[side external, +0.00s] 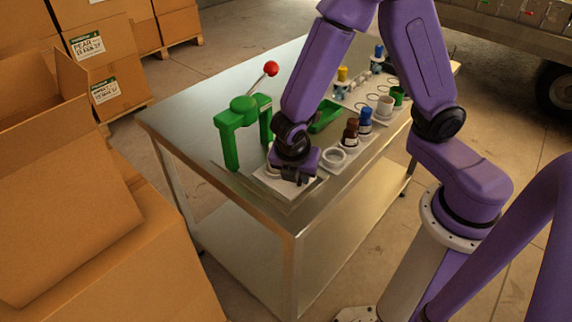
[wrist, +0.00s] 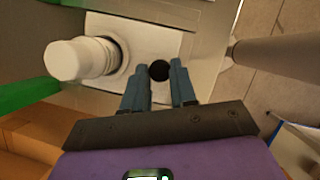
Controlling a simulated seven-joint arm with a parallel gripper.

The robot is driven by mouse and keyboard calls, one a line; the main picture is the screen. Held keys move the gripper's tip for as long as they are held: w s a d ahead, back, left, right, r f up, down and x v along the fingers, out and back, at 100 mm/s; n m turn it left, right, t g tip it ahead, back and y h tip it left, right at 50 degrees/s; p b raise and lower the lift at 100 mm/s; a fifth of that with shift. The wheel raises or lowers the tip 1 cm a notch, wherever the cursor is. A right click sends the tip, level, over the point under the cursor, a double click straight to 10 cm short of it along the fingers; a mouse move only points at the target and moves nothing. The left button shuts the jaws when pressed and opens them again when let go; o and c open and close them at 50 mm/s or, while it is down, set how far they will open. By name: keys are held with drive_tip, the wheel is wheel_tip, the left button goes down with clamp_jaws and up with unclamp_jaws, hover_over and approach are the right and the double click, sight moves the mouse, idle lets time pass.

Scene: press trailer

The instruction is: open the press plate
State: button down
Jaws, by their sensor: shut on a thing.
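The white press plate (side external: 283,187) lies at the near corner of the table, beside the green press (side external: 241,115). The press has a lever with a red ball (side external: 271,68), raised up and to the right. In the wrist view, the plate (wrist: 120,28) carries a black round knob (wrist: 159,70) near its edge. A white cylinder (wrist: 75,60) stands over a ring on its left part. My gripper (side external: 291,181) is low over the plate. Its blue-grey fingers (wrist: 159,76) are on either side of the knob, shut on it. In the side view the knob is hidden.
A white tray (side external: 338,168) with cups and brown, blue and yellow bottles runs behind my gripper. A green tray (side external: 325,115) lies beside it. The table's front edge (side external: 245,200) is close. Cardboard boxes (side external: 70,220) stand at the left, off the table.

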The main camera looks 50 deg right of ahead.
drive_tip(key=shift+s, duration=0.15)
drive_tip(key=c, duration=0.9)
unclamp_jaws()
drive_tip(key=v, duration=1.7)
drive_tip(key=shift+r, duration=0.25)
drive_tip(key=s+d+f+m+g+y, duration=0.1)
drive_tip(key=s+d+f+m+y, duration=0.2)
drive_tip(key=s+d+m, duration=0.7)
drive_tip(key=s+y, duration=0.1)
drive_tip(key=s, duration=0.2)
drive_tip(key=shift+s+d+f+g+y, duration=0.2)
drive_tip(key=shift+s+d+g+y, duration=0.1)
drive_tip(key=shift+s, duration=0.05)
